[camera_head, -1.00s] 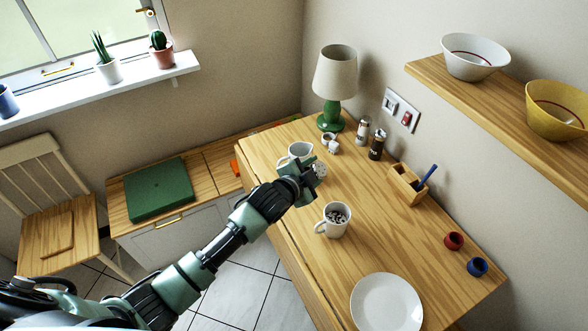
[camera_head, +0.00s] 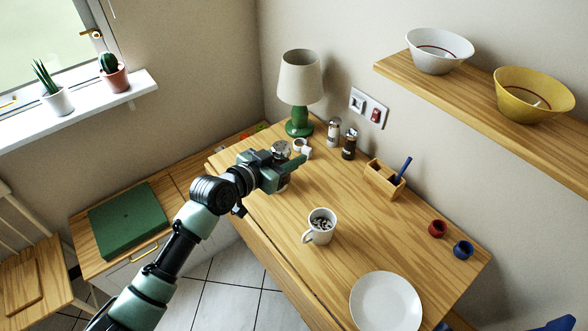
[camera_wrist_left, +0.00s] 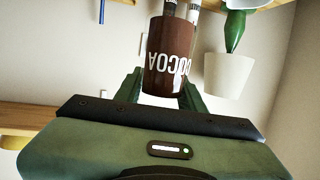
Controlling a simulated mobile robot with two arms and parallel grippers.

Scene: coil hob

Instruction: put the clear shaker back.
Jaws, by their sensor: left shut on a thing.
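The clear shaker (camera_head: 281,148) has a silver top and is held by my left gripper (camera_head: 287,165) over the far part of the wooden table. In the left wrist view the shaker (camera_wrist_left: 168,58) shows brown contents and white COCOA lettering, upside down in that picture. It sits between the two green fingers, which are shut on it. The gripper hides the middle of the shaker in the head view. I cannot tell whether its base touches the table (camera_head: 370,230). My right gripper is not in view.
A green lamp (camera_head: 300,88), white rings (camera_head: 301,147), a silver-topped shaker (camera_head: 333,132) and a dark shaker (camera_head: 349,144) stand behind. A white mug (camera_head: 318,232) with dark contents and a plate (camera_head: 385,303) are nearer. A wooden holder (camera_head: 384,178) stands right.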

